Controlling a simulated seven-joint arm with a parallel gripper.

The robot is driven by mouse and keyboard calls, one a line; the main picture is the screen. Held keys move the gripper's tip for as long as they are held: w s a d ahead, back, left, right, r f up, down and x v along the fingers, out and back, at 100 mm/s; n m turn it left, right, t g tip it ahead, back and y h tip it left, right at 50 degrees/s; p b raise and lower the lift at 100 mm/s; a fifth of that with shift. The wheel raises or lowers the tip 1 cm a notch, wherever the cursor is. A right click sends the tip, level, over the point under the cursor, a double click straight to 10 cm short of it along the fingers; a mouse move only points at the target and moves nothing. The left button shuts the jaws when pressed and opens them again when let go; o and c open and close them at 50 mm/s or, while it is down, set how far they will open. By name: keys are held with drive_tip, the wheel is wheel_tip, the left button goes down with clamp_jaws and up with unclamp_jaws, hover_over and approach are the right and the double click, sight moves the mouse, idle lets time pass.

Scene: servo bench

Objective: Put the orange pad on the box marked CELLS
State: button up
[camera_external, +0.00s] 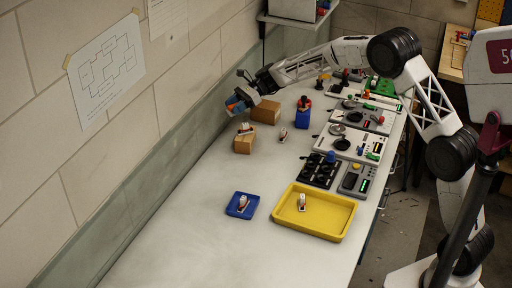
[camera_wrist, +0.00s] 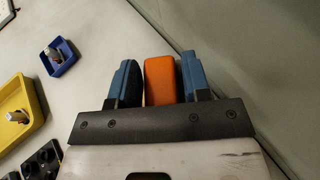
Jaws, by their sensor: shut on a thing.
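The orange pad (camera_wrist: 160,80) shows in the wrist view, upright between the two blue fingers. My gripper (camera_wrist: 158,82) is shut on it. In the outside view my gripper (camera_external: 238,103) is in the air near the wall, beside and above the brown boxes. One brown box (camera_external: 265,112) stands right of it with a bare top. Another brown box (camera_external: 243,145) stands nearer the camera with a small white-and-orange thing on top. A blue box (camera_external: 302,118) stands further right with a dark and red thing on top. I cannot read the word CELLS on any box.
A small blue tray (camera_external: 254,209) and a yellow tray (camera_external: 338,232) each hold a small white part. Another small white part (camera_external: 283,135) lies on the bench. Panels with knobs (camera_external: 355,143) line the right side. The bench's near left is clear. The wall runs close on the left.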

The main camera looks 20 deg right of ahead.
drive_tip(key=w+d+r+m+t, duration=0.1)
drive_tip(key=w+d, duration=0.4)
drive_tip(key=d, duration=0.3)
drive_tip(key=w+d+r+m+t, duration=0.1)
drive_tip(key=w+d+r, duration=0.1)
drive_tip(key=w+d, duration=0.4)
drive_tip(key=d, duration=0.3)
drive_tip(key=shift+w+d+t, duration=0.15)
drive_tip(key=shift+w+t, duration=0.05)
drive_tip(key=shift+t, duration=0.2)
drive_tip(key=shift+r, duration=0.1)
hover_over(265, 107)
drive_tip(key=shift+w+f, duration=0.15)
drive_tip(key=shift+f, duration=3)
drive_tip(key=shift+f, duration=1.85)
drive_tip(key=shift+f, duration=0.2)
drive_tip(key=o, duration=0.9)
